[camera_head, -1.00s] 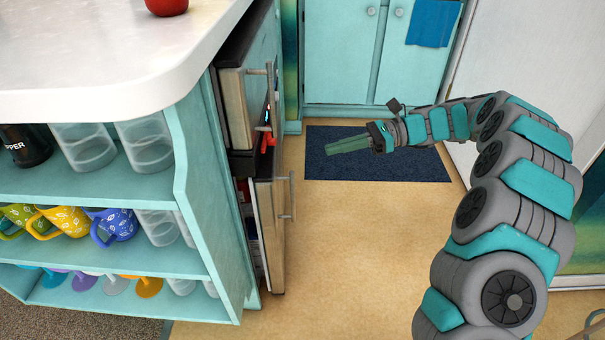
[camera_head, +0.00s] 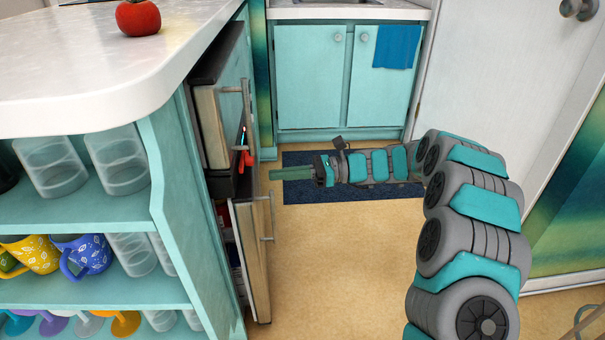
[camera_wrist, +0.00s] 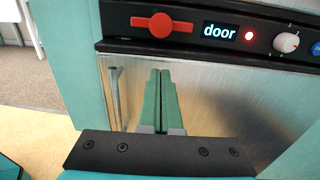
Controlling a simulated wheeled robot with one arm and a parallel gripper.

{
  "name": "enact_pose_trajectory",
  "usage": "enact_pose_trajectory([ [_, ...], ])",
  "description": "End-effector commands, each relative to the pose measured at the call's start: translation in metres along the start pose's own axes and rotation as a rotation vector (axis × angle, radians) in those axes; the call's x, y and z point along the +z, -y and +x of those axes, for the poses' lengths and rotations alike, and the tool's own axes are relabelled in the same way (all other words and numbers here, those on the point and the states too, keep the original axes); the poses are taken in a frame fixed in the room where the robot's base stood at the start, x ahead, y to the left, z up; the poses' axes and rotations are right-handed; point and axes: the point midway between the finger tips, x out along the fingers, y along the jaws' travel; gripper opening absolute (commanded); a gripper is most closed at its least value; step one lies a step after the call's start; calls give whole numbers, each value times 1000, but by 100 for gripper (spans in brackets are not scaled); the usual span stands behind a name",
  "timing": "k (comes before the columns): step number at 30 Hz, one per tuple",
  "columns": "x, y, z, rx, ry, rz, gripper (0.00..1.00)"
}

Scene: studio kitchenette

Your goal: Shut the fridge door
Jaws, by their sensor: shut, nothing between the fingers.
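The fridge is built into the end of the counter unit. Its lower steel door (camera_head: 256,250) stands slightly ajar, with a narrow gap on its left showing things inside. A vertical bar handle (camera_head: 268,218) is on its front, and this handle shows at left in the wrist view (camera_wrist: 114,95). My gripper (camera_head: 272,174) is shut and empty, its green fingers pointing left at the fridge front. In the wrist view the shut fingers (camera_wrist: 160,75) are in front of the steel door, right of the handle. I cannot tell whether they touch it.
A dark panel (camera_wrist: 185,28) above the door has a red switch, a lit "door" display, a red light and a knob. An upper steel front (camera_head: 212,125) also sticks out. Open shelves (camera_head: 95,292) hold cups and mugs. Floor (camera_head: 340,250) right of the door is clear.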

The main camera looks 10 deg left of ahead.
Motion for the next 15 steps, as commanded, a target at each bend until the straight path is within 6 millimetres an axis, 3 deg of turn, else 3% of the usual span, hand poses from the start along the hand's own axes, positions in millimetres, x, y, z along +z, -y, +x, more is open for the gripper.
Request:
enact_pose_trajectory([
  [6,0,0,26,1,2,0,0],
  [15,0,0,34,0,0,0,0],
])
